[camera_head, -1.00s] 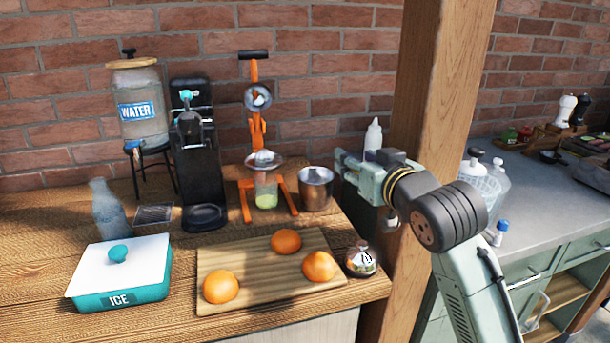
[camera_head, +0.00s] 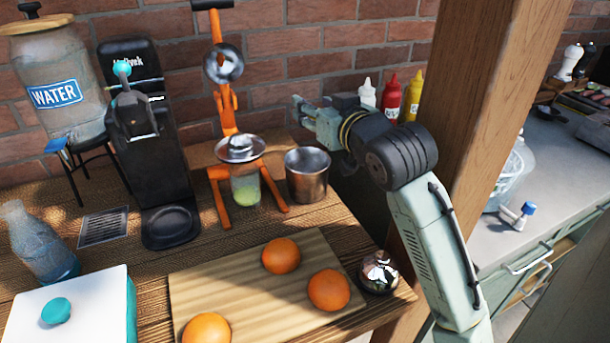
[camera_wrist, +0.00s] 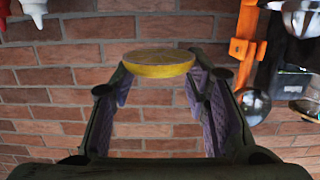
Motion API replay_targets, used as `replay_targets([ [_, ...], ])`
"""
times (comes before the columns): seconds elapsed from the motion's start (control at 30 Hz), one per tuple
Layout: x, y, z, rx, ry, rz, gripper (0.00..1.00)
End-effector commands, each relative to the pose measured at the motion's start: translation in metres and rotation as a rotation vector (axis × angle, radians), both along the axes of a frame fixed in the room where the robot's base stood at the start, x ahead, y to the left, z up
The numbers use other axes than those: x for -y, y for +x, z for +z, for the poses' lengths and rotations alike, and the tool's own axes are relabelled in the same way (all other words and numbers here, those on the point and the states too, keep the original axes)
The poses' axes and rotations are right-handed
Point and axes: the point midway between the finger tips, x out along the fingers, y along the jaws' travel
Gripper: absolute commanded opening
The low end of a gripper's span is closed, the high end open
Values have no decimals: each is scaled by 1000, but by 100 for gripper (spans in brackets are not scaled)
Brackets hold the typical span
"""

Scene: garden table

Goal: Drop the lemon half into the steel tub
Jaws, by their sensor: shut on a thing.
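The steel tub (camera_head: 307,178) stands upright on the wooden counter, right of the orange juice press. My gripper (camera_head: 301,108) is above the tub in the head view, toward the brick wall. In the wrist view, a yellow lemon half (camera_wrist: 158,66) sits between the two fingertips of my gripper (camera_wrist: 160,74), cut face toward the picture top. The gripper is shut on it. I cannot make out the lemon half in the head view, nor the tub for certain in the wrist view.
The orange press (camera_head: 228,110) stands close left of the tub. White, red (camera_head: 391,97) and yellow bottles stand behind my arm. A wooden post (camera_head: 480,130) is to the right. A cutting board (camera_head: 200,290) with oranges and a shiny round object (camera_head: 379,272) lie in front.

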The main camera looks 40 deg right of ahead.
Motion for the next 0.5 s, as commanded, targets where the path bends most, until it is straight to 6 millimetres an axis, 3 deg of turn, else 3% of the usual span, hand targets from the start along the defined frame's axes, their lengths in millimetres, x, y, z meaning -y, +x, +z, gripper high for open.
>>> replay_targets([
  [0.3, 0, 0, -36, -1, 1, -1, 10],
  [0.5, 0, 0, -44, 1, 0, 1, 10],
])
